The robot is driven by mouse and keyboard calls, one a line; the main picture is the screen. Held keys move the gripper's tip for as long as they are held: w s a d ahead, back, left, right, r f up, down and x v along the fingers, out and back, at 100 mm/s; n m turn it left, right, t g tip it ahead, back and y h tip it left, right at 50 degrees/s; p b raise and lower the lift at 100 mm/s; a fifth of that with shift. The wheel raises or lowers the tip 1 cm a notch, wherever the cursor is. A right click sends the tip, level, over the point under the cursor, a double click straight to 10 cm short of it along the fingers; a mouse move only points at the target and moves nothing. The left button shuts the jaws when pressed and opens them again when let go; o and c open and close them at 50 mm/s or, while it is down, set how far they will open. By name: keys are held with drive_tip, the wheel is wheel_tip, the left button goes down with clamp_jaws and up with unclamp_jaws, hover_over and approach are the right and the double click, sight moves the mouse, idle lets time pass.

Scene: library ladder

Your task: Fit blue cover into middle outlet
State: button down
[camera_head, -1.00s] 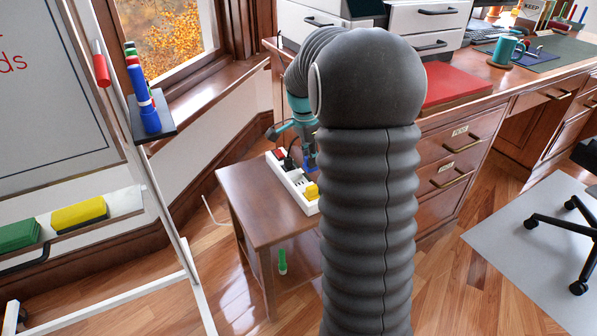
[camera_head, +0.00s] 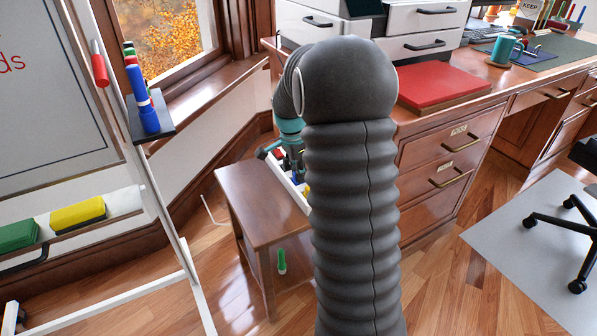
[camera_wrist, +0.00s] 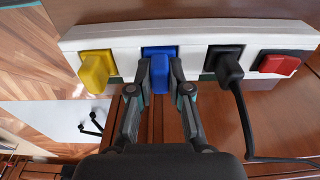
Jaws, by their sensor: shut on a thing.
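My gripper (camera_wrist: 160,72) is shut on the blue cover (camera_wrist: 159,65) in the wrist view, with one finger on each side of it. The blue cover is at the face of the white power strip (camera_wrist: 192,65), between the yellow cover (camera_wrist: 95,72) on its left and a black plug (camera_wrist: 226,68) on its right. It overlaps the outlet there and hides it; I cannot tell how deep it sits. In the head view my arm hides most of the strip (camera_head: 293,192), and my gripper (camera_head: 293,160) is over it.
A red piece (camera_wrist: 279,63) is at the strip's right end in the wrist view. A black cord (camera_wrist: 242,120) hangs from the plug beside my right finger. The strip is on a small wooden table (camera_head: 252,205) with clear top at its front left.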

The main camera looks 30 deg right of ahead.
sight(294, 173)
drive_tip(key=c, duration=1.1)
unclamp_jaws()
wheel_tip(294, 173, up, 12)
drive_tip(key=a, duration=0.1)
drive_tip(key=s+a+r+n+t, duration=0.1)
drive_tip(key=s+a+r+n, duration=0.3)
drive_tip(key=s, duration=0.3)
drive_tip(key=s+a+r+n+t, duration=0.2)
drive_tip(key=s+a+n, duration=0.2)
drive_tip(key=s+a, duration=0.2)
drive_tip(key=s+a+f+n+t, duration=0.1)
drive_tip(key=s+a+n, duration=0.1)
drive_tip(key=s+n, duration=0.2)
drive_tip(key=s+a+f+n+t+y, duration=0.1)
drive_tip(key=s+n, duration=0.4)
drive_tip(key=s, duration=0.6)
drive_tip(key=shift+a+f+n+t+p, duration=0.35)
drive_tip(key=shift+a+f, duration=0.4)
drive_tip(key=shift+a, duration=0.5)
drive_tip(key=shift+s, duration=0.1)
